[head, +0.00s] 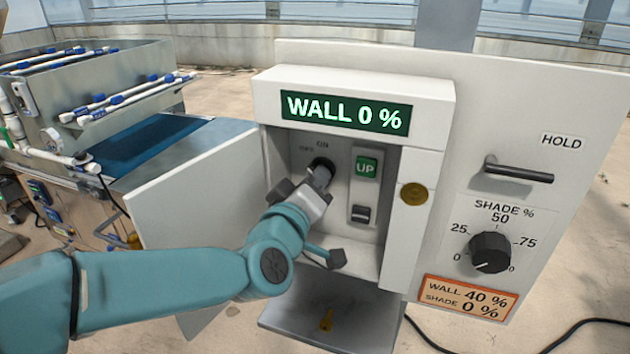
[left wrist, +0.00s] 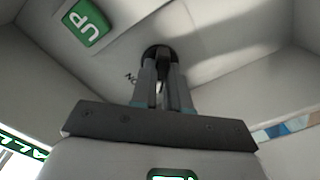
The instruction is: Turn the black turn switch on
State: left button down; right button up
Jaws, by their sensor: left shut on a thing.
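The black turn switch (head: 318,162) sits on the back wall of the open control box, with small lettering above it. The lettering is too small to read fully, and the lower part of the switch is hidden by my gripper. My left gripper (head: 320,178) reaches into the box and is shut on the switch's knob. In the left wrist view, both fingers (left wrist: 160,85) close around the black knob (left wrist: 158,52). My right gripper is not in view.
A green UP button (head: 366,167) and a small dark lever (head: 361,214) are just right of the switch. The box door (head: 190,190) stands open at left. The display (head: 345,113) reads WALL 0 %. A shade dial (head: 490,252) and HOLD handle (head: 518,172) are further right.

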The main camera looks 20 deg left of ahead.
pick_arm(q)
jog(key=m+p, duration=0.1)
jog(key=m, duration=0.8)
jog(key=shift+r, duration=0.15)
jog(key=shift+m, duration=0.3)
dwell(0.3)
jog(key=c, duration=1.1)
grip_release()
jog(key=shift+s, duration=0.1)
